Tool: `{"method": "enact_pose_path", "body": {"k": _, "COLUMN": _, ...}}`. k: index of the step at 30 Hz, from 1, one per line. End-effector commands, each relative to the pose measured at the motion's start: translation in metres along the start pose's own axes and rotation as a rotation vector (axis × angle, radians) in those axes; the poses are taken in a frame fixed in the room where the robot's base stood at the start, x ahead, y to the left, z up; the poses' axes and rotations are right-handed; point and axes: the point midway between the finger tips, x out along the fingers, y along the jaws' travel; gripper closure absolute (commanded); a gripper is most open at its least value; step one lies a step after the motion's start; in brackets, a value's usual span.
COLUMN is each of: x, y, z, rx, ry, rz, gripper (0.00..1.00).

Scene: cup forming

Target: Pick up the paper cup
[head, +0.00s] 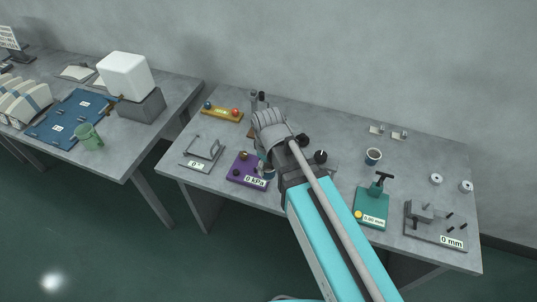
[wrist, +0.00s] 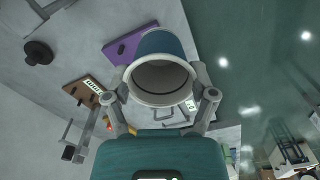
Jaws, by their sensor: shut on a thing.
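A paper cup (wrist: 160,45), blue outside with a pale rim and inner wall, sits between the two fingers of my gripper (wrist: 160,88) in the wrist view. Its open mouth faces the wrist camera, and a finger presses on each side.
The purple kPa gauge (head: 245,170) and grey angle gauge (head: 203,153) lie left of my gripper. A teal gauge (head: 371,205) and grey mm fixture (head: 435,222) are at right. A green mug (head: 88,137) stands on the left table. Bare tabletop (head: 335,118) shows behind my arm.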

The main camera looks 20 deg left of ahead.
Motion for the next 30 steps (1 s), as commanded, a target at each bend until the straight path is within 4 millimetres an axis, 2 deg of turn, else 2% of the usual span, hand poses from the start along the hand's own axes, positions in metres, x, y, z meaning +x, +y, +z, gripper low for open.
{"method": "enact_pose_path", "body": {"k": 3, "x": -0.007, "y": -0.008, "z": 0.011, "rx": 0.0, "ry": 0.0, "rz": 0.0, "gripper": 0.5}}
{"method": "enact_pose_path", "body": {"k": 9, "x": -0.01, "y": -0.013, "z": 0.017, "rx": 0.0, "ry": 0.0, "rz": 0.0, "gripper": 0.5}}
{"method": "enact_pose_path", "body": {"k": 30, "x": -0.009, "y": -0.013, "z": 0.017, "rx": 0.001, "ry": 0.0, "rz": 0.0, "gripper": 0.5}}
